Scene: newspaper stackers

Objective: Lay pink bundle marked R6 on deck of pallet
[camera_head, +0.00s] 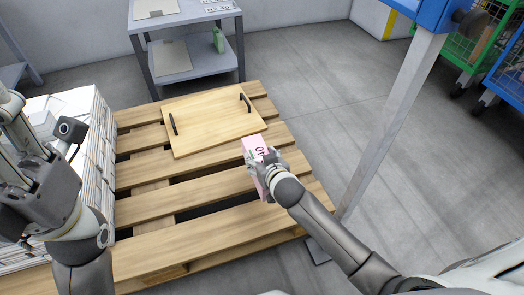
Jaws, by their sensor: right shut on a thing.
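The pink bundle (253,143) is in my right gripper (262,164), over the right part of the wooden pallet (210,187). The gripper is shut on it and covers its middle. Dark characters show on its pink face, sideways and partly covered, so I cannot read R6 for sure. I cannot tell whether the bundle touches the slats. My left gripper (30,150) is at the left edge, in front of the white paper stacks, partly cut off; its opening is unclear.
A wooden board (208,115) with two black handles lies on the pallet's far part. White paper stacks (95,140) stand on its left. A grey shelf table (190,50) stands behind. A metal post (395,115) rises at right; wheeled cages (480,45) stand far right. Front slats are bare.

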